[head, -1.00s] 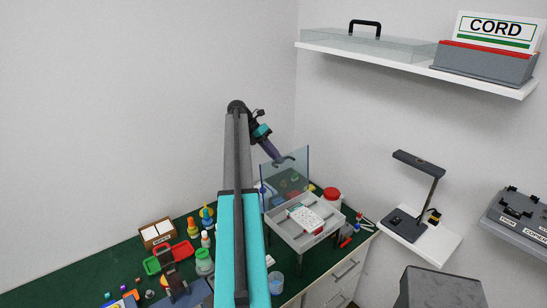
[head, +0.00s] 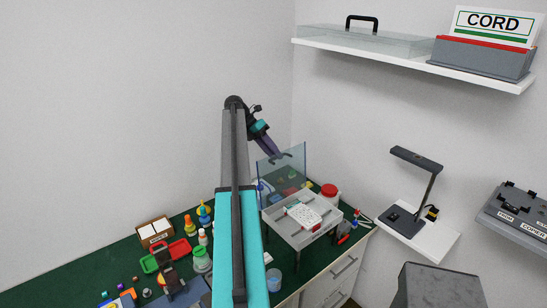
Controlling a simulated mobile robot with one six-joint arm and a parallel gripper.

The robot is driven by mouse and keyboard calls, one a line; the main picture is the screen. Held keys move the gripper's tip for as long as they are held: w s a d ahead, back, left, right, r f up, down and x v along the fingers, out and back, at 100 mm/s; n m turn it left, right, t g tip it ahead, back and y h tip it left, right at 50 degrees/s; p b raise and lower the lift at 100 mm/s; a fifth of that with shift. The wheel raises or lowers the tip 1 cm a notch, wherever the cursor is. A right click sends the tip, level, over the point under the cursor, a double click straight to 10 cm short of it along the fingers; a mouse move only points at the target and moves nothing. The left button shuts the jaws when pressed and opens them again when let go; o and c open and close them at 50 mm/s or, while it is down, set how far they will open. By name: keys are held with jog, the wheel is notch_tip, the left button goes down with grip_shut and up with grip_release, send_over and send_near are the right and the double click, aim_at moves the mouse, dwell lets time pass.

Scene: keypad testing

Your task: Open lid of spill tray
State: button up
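A white keypad (head: 303,216) with red marks lies in the tray. My arm reaches across the middle of the view, and my gripper (head: 277,155) is at the upper part of the lid by the handle. The fingers are too small and partly hidden behind the lid, so I cannot tell whether they are open or shut, or touching it.
A red-lidded jar (head: 329,191) stands right of the tray. Bottles, a red tray (head: 180,248) and a brown box (head: 154,231) are left of my arm. A dark lamp (head: 418,160) stands on the right shelf. A clear case (head: 365,42) sits on the upper shelf.

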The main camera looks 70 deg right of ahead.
jog(key=shift+s+a+r+b, duration=0.1)
jog(key=shift+a+r+b, duration=0.1)
jog(key=shift+r+b, duration=0.35)
jog(key=shift+s+a+r+b, duration=0.15)
jog(key=shift+r+b, duration=0.15)
jog(key=shift+r, duration=0.3)
jog(key=s+a, duration=0.2)
jog(key=a, duration=0.5)
jog(key=s+a+r, duration=0.1)
jog(key=s+a, duration=0.2)
jog(key=a, duration=0.4)
jog(key=shift+a+r, duration=0.25)
jog(key=shift+r, duration=0.05)
